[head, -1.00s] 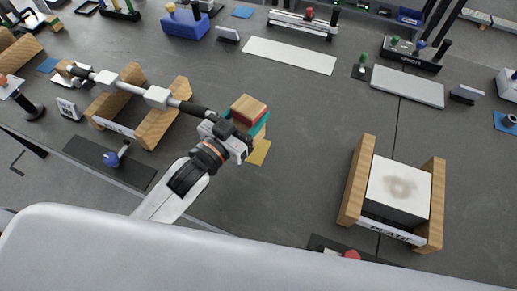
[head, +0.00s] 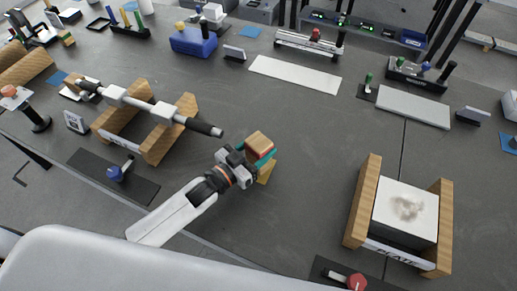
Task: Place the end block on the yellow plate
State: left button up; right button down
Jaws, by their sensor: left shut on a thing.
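The end block (head: 260,142) is a small wooden block with a reddish side; a teal part shows just below it. My left gripper (head: 256,158) is shut on the block, its fingers partly hidden by the block and wrist. The yellow plate (head: 265,176) is a small flat patch on the dark table, just below the block in the picture and partly covered by the block and gripper. I cannot tell whether the block touches the plate. My right gripper is not in view.
A bar (head: 150,108) lies across a wooden cradle (head: 172,140) to the left, its dark end near my wrist. A wooden-sided stand (head: 362,205) holds a white-topped block at right. A white strip (head: 295,75) lies behind. The table between is clear.

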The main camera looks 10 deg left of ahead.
pick_arm(q)
jog(key=shift+f, duration=0.35)
jog(key=shift+f, duration=0.15)
jog(key=o, duration=1.1)
jog(key=shift+s+a, duration=0.2)
jog(key=shift+s, duration=0.1)
jog(key=b+v, duration=0.1)
jog(key=v, duration=1)
jog(key=shift+s+a, duration=0.1)
jog(key=shift+s, duration=0.05)
